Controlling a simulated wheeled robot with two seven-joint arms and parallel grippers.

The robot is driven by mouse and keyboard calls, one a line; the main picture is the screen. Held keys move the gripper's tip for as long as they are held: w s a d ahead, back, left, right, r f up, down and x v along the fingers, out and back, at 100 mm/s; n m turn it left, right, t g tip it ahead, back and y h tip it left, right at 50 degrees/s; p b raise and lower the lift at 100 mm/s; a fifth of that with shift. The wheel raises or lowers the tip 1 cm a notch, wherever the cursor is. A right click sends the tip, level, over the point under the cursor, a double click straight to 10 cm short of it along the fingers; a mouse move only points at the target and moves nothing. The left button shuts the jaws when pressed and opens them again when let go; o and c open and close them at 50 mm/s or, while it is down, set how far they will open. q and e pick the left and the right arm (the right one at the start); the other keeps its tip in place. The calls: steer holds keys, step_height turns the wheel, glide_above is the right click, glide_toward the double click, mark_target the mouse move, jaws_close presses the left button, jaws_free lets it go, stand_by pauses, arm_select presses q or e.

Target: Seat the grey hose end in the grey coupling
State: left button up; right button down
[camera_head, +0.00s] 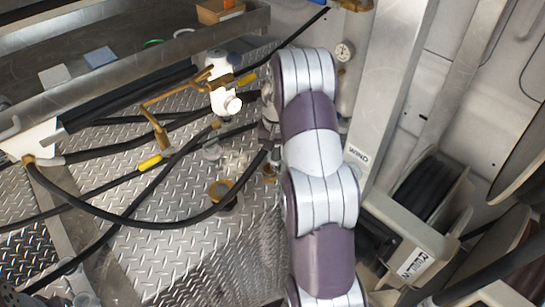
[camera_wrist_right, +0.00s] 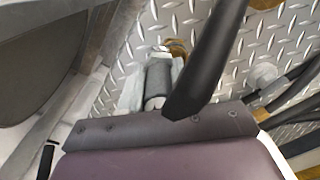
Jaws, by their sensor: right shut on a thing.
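My right gripper (camera_head: 268,140) is at the end of the purple and white arm, above the tread plate deck. It is shut on the grey hose end (camera_wrist_right: 157,82), a dark grey cylinder between its pale fingers in the right wrist view. The black hose (camera_head: 150,221) loops from there to the left; in the wrist view it crosses in front of the gripper (camera_wrist_right: 152,88). A pale grey round fitting (camera_head: 211,150) on the deck, left of the gripper, looks like the grey coupling; I cannot be sure. It stands apart from the held end. My left gripper is not in view.
A brass ring fitting (camera_head: 222,192) sits on the deck just left of my arm. A white pump-like fitting (camera_head: 222,90) with brass pipe stands behind. Several black hoses cross the deck at left. A hose reel (camera_head: 430,200) and metal post (camera_head: 385,80) stand at right.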

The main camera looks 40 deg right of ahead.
steer(key=w+f, duration=0.1)
steer(key=f, duration=0.1)
steer(key=w+f+p, duration=0.1)
steer(key=f, duration=0.1)
steer(key=w+f, duration=0.1)
steer(key=f, duration=0.1)
steer(key=shift+w+d+p, duration=0.2)
steer(key=shift+w+p, duration=0.15)
steer(key=shift+p, duration=0.05)
steer(key=shift+w+d+f, duration=0.1)
steer(key=shift+f, duration=0.15)
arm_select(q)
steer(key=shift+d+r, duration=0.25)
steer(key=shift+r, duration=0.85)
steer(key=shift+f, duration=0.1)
arm_select(e)
steer(key=shift+f, duration=0.1)
steer(key=c, duration=0.8)
jaws_free()
